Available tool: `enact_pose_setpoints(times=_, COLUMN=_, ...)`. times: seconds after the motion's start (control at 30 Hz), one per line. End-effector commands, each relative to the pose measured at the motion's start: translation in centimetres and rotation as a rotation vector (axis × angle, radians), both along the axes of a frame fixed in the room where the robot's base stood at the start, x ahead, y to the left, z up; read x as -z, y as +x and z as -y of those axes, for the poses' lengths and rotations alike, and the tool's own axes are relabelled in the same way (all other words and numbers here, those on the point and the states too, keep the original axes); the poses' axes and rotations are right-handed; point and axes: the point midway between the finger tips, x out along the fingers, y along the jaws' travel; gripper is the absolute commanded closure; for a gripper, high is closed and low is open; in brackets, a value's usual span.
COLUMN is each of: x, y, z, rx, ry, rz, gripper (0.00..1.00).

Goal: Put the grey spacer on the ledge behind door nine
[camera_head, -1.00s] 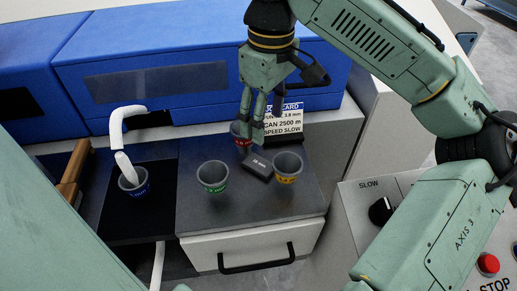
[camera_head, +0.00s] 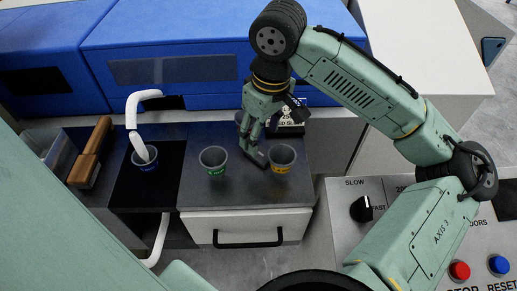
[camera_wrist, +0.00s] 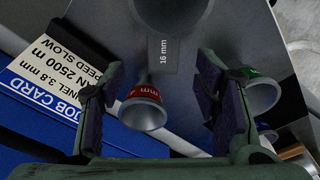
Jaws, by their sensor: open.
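The grey spacer, a dark block marked 16 mm, lies on the dark worktop between the green-labelled and yellow-labelled cups in the head view (camera_head: 255,158). In the wrist view the spacer (camera_wrist: 163,53) shows at top centre, beyond the gap between the fingers. My gripper (camera_head: 257,143) is open and points down just behind the spacer, very close to it; I cannot tell whether they touch. The open fingers also show in the wrist view (camera_wrist: 160,100), with nothing gripped. I cannot make out door nine or its ledge.
A green-labelled cup (camera_head: 214,160) and a yellow-labelled cup (camera_head: 281,158) flank the spacer. A red-labelled cup (camera_wrist: 144,112) stands behind, near a job card (camera_wrist: 55,75). A blue-labelled cup (camera_head: 145,160) is left. A control panel (camera_head: 345,215) is at right.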

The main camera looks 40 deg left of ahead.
Motion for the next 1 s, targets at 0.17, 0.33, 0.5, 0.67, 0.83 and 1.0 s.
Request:
enact_pose_setpoints(times=0.17, x=1.9, y=-0.2, z=0.0, rx=0.000, ry=-0.001, rz=-0.002, gripper=0.43)
enact_pose_setpoints(times=0.33, x=4.4, y=-0.4, z=-0.2, rx=0.002, ry=-0.002, rz=-0.002, gripper=0.43)
enact_pose_setpoints(times=0.5, x=5.3, y=-0.3, z=-0.4, rx=0.001, ry=-0.001, rz=0.000, gripper=0.43)
enact_pose_setpoints(times=0.67, x=5.4, y=-0.3, z=-0.4, rx=0.001, ry=-0.001, rz=0.000, gripper=0.43)
enact_pose_setpoints(times=0.83, x=5.3, y=-0.3, z=-0.4, rx=0.001, ry=-0.001, rz=-0.001, gripper=0.53)
enact_pose_setpoints(times=1.0, x=5.3, y=-0.3, z=-0.4, rx=0.001, ry=-0.001, rz=-0.001, gripper=0.65)
